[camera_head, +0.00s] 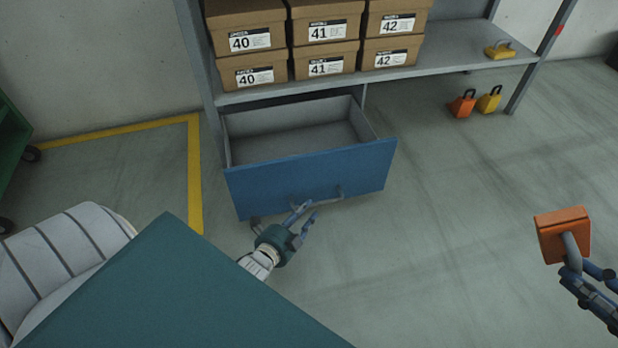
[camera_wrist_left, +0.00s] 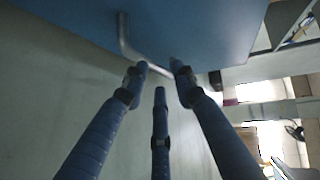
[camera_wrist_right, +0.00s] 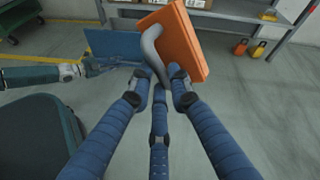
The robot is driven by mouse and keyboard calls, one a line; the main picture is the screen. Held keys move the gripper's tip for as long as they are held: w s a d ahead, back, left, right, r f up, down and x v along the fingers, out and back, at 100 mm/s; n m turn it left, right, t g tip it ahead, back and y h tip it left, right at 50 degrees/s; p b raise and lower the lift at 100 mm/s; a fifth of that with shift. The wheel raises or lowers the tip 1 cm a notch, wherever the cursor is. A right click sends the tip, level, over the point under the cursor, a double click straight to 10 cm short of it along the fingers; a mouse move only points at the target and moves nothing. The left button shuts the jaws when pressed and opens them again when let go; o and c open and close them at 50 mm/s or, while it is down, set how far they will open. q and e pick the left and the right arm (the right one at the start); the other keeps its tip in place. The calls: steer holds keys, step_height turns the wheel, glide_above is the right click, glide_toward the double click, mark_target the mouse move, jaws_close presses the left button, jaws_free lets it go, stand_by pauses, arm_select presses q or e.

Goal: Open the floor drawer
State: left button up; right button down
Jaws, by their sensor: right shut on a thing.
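The floor drawer (camera_head: 310,178) under the shelf stands pulled out, its blue front tilted in the picture and its grey inside empty. Its grey bar handle (camera_head: 322,201) is on the front; it also shows in the left wrist view (camera_wrist_left: 124,38). My left gripper (camera_head: 306,219) is at the handle, fingers apart; in its wrist view the bar passes just beyond the fingertips (camera_wrist_left: 158,78), and I cannot tell whether they touch. My right gripper (camera_head: 584,274) is far to the right, shut on the grey shackle of an orange padlock (camera_head: 562,234), which also shows in the right wrist view (camera_wrist_right: 182,45).
Shoe boxes (camera_head: 325,50) marked 40, 41 and 42 stand on the shelf (camera_head: 460,48). A yellow padlock (camera_head: 499,51) lies on it. An orange padlock (camera_head: 462,104) and a yellow one (camera_head: 489,100) stand on the floor.

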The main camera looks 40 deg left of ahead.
arm_select(q)
steer(key=s+d+p, duration=0.1)
steer(key=s+p, duration=0.3)
steer(key=s, duration=0.7)
steer(key=shift+r, duration=0.35)
steer(key=shift+d, duration=0.1)
steer(key=shift+p, duration=0.3)
stand_by(0.5)
